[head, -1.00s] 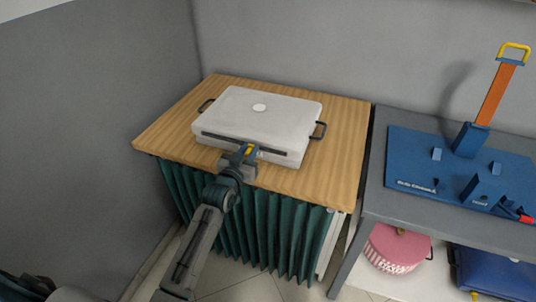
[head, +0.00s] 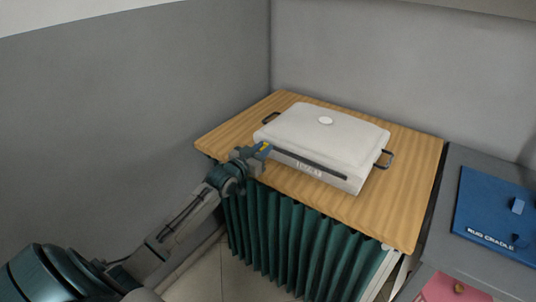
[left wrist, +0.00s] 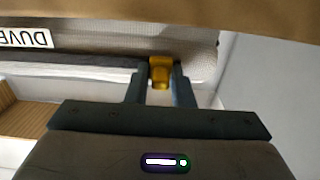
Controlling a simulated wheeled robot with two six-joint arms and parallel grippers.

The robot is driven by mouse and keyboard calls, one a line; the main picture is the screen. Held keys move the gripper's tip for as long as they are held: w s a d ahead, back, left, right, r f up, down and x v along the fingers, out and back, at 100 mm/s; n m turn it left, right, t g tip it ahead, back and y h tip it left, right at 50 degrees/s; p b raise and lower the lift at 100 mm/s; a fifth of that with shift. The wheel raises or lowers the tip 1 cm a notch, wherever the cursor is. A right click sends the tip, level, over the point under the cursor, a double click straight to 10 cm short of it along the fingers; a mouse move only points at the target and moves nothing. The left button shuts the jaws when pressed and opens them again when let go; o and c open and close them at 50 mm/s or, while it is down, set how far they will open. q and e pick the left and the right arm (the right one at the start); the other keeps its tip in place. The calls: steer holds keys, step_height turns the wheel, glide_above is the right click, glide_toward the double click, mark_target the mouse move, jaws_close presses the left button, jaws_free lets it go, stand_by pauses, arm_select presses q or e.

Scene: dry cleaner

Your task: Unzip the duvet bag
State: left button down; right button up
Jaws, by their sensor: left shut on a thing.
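The duvet bag (head: 330,134) is a pale grey, flat box-shaped bag lying on the wooden table. A dark zip line (head: 318,166) runs along its front side, with a white label (head: 308,168) beside it; part of the label's lettering shows in the left wrist view (left wrist: 27,39). My left gripper (head: 264,150) is at the left end of the bag's front. It is shut on the yellow zip pull (left wrist: 160,72), which sits between the two fingers. I cannot tell how far the zip line gapes. My right gripper is out of view.
The wooden table (head: 218,142) has bare top around the bag, with a green pleated curtain (head: 290,235) below its front. Black handles (head: 386,159) stick out at the bag's ends. A grey bench (head: 440,215) with a blue rug cradle (head: 490,225) stands at right.

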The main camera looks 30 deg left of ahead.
arm_select(q)
steer(key=shift+a, duration=0.1)
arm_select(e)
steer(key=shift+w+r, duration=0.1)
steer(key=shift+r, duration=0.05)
arm_select(q)
steer(key=c, duration=1.4)
jaws_free()
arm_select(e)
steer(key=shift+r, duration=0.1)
